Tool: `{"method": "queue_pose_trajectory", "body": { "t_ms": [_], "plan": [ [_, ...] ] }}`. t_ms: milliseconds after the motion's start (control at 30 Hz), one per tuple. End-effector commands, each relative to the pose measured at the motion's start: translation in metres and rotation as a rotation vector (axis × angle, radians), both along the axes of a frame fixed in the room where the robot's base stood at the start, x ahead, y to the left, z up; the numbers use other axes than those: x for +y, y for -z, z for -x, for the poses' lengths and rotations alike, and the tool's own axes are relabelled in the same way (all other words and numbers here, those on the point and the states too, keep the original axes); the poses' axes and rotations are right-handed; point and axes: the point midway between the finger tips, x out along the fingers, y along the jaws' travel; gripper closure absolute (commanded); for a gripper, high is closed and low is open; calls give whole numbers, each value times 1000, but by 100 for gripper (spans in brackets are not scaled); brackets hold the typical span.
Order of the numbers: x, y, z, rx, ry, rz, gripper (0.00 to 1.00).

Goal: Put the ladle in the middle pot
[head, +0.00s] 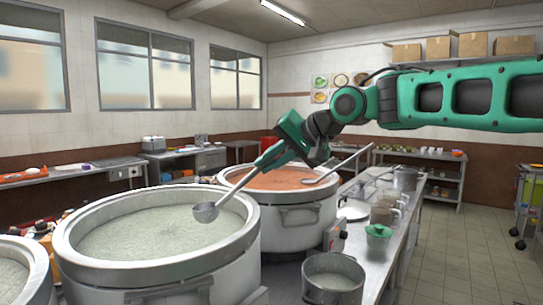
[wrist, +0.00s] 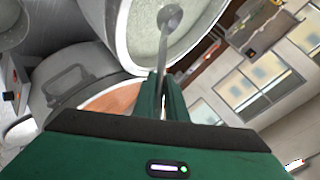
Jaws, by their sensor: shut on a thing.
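My gripper (head: 262,160) is shut on the handle of a metal ladle (head: 205,212). The ladle slants down to the left, with its bowl over the pale green congee of the large middle pot (head: 72,245). The bowl looks to be at or just above the congee; I cannot tell whether it touches. In the wrist view, the ladle (wrist: 170,18) extends from between my fingers (wrist: 161,95) across the middle pot's rim (wrist: 123,40). The handle end inside the jaws is hidden.
A pot of orange food (head: 285,215) stands behind to the right, with another ladle (head: 338,166) leaning in it. Part of another pot (head: 40,265) shows at far left.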

Motion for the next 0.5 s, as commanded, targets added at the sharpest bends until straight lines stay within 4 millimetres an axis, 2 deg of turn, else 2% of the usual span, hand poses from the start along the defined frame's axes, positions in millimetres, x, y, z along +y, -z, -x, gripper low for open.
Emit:
{"method": "queue_pose_trajectory", "body": {
  "t_ms": [300,500],
  "plan": [
    [0,33,1,1,-1,0,100],
    [0,48,0,1,1,-1,100]
  ]
}}
